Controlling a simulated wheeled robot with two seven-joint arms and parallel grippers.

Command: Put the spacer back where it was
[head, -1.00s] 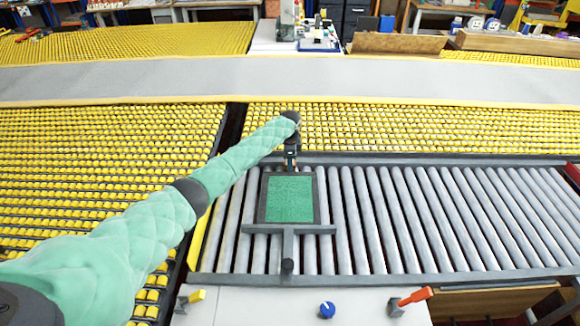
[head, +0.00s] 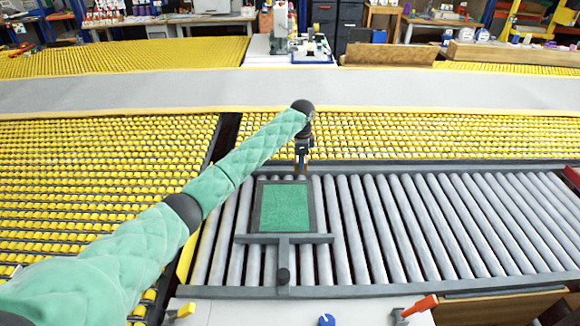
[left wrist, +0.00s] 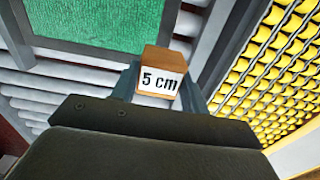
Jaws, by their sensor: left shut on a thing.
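The spacer is a small wooden block labelled "5 cm" (left wrist: 160,75), seen large in the left wrist view. My left gripper (head: 302,174) is shut on it, with a finger on either side of the block in the left wrist view. In the head view the gripper points down at the far edge of a dark frame (head: 312,205) around a green panel (head: 285,208). In the left wrist view the block is close to the frame's edge. I cannot tell whether it touches the frame or the rollers below. My right gripper is out of view.
The frame, with a T-shaped bar (head: 325,239) at its near side, lies on grey rollers (head: 430,220). A dark rail (head: 450,166) runs behind them, with yellow rollers (head: 400,135) beyond. The grey rollers to the right are bare.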

